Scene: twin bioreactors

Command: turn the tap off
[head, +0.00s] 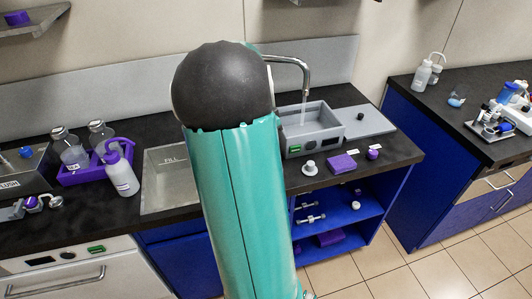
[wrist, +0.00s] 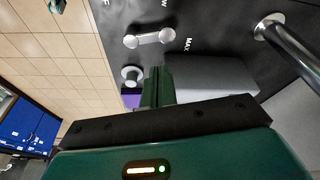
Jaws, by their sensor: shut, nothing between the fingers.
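The tap (head: 296,61) is a curved metal spout rising behind my arm in the head view, with a thin stream of water (head: 303,108) falling from it into a grey basin (head: 316,143). In the wrist view the metal tap pipe (wrist: 292,45) is at upper right. A pale bar-shaped handle with round ends (wrist: 148,39) lies on the dark panel, near lettering that includes "MAX". My gripper (wrist: 157,84) is shut and empty, its dark green fingers below that handle in the picture and apart from it. My arm hides the gripper and the handle in the head view.
A round white knob (wrist: 131,75) lies left of my fingers, with something purple below it. On the counter are a purple block (head: 342,162), a sink (head: 166,180) and a purple tray of bottles (head: 95,172). Tiled floor is clear at lower right.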

